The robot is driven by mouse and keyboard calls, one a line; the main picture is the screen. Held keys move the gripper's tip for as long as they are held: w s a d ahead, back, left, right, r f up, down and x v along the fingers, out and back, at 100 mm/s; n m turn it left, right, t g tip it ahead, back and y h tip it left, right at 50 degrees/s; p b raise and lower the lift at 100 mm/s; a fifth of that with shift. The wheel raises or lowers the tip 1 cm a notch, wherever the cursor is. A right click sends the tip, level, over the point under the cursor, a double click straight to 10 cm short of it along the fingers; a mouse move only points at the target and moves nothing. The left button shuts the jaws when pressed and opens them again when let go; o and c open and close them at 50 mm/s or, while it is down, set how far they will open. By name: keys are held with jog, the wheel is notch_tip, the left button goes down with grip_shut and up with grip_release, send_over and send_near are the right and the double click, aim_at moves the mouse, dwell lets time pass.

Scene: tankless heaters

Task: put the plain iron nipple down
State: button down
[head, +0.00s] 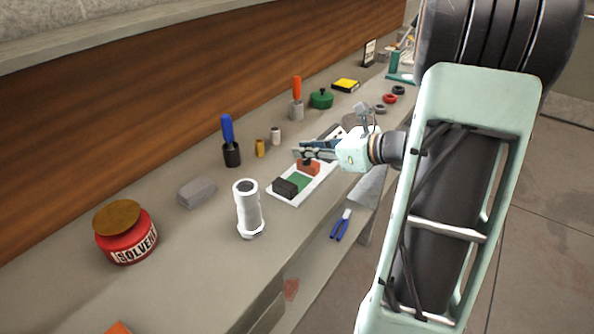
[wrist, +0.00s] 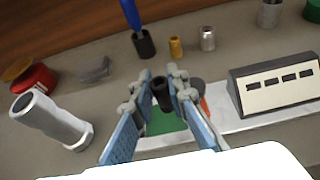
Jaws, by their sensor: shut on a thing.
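The plain iron nipple (wrist: 161,92) is a short dark tube. In the wrist view it stands upright between the fingertips of my gripper (wrist: 163,84), which is shut on it. A green patch (wrist: 168,122) of the white tray (wrist: 240,124) shows behind and below it. In the head view my gripper (head: 306,152) is over the white tray (head: 318,184), and the nipple is mostly hidden by the fingers. I cannot tell how far its lower end is from the tray.
A brass nipple (head: 260,148), a silver nipple (head: 276,135) and a blue-handled brush (head: 230,145) stand behind. A solvent tin (head: 127,237) is at left.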

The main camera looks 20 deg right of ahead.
jog(key=shift+w+a+f, duration=0.15)
jog(key=shift+a+f, duration=0.3)
jog(key=shift+f, duration=0.05)
jog(key=f, duration=0.1)
jog(key=a+f, duration=0.1)
jog(key=f+b, duration=0.1)
jog(key=f, duration=0.1)
jog(key=shift+w+a, duration=0.15)
jog(key=shift+w, duration=0.15)
jog(key=shift+f, duration=0.3)
jog(key=shift+f, duration=0.1)
jog(key=shift+f, duration=0.15)
jog(key=c, duration=2.2)
grip_release()
